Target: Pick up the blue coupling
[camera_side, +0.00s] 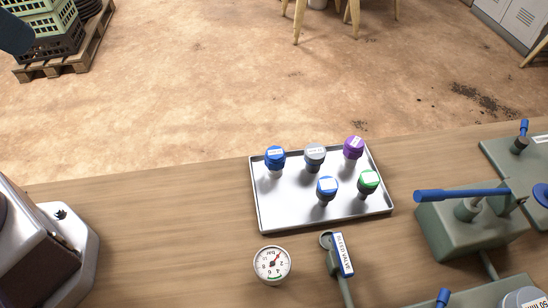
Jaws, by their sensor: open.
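Two blue-topped couplings stand upright on a shallow metal tray (290,208). One blue coupling (275,156) is at the tray's back left, with a white label on top and a pale lower part. The other blue coupling (327,187) is at the front middle, with a white label and a darker lower part. The label text is too small to read. My gripper is not in view, and nothing touches either blue coupling.
A grey coupling (315,156), a purple one (353,148) and a green one (368,182) share the tray. A pressure gauge (272,263) and bleed valve (341,255) stand in front. A blue-handled valve (462,195) is at right.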

